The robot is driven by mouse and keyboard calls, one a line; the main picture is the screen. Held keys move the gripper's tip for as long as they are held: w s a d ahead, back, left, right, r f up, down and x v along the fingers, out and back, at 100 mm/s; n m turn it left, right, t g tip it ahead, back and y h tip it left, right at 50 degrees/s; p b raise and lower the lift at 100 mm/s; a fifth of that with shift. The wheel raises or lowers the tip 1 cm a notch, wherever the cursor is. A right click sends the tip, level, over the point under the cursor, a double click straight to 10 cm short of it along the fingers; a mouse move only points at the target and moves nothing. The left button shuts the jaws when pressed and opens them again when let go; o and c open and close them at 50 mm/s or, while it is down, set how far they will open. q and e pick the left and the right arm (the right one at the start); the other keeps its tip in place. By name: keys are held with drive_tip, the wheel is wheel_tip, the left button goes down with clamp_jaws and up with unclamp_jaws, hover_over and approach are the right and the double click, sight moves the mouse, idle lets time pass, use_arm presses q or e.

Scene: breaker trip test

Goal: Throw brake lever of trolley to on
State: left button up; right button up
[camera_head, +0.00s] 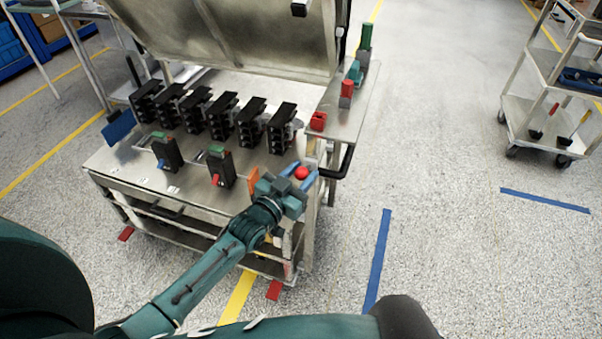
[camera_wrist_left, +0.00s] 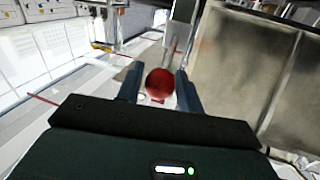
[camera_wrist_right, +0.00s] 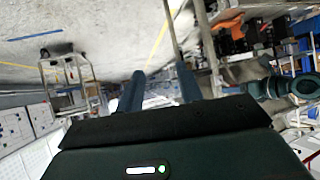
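The trolley (camera_head: 140,190) stands ahead of me with its lid raised. A red ball knob (camera_head: 301,173), apparently the brake lever's end, is at its front right corner. The lever's shaft and its on/off marks are hidden or too small to read. My left gripper (camera_head: 300,178) is open, with one blue finger on each side of the knob. In the left wrist view the knob (camera_wrist_left: 160,83) sits between the fingertips, with narrow gaps beside it. My right gripper (camera_wrist_right: 161,75) is open and empty in its wrist view; it is out of the head view.
Several black breakers (camera_head: 221,116) stand on the trolley top. An orange plate (camera_head: 253,183) is close to my left gripper. A dark handle (camera_head: 342,163) and a side shelf (camera_head: 338,125) with red and green blocks lie beyond it. Floor to the right is clear up to a white cart (camera_head: 540,110).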

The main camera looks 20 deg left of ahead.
use_arm(q)
clamp_jaws()
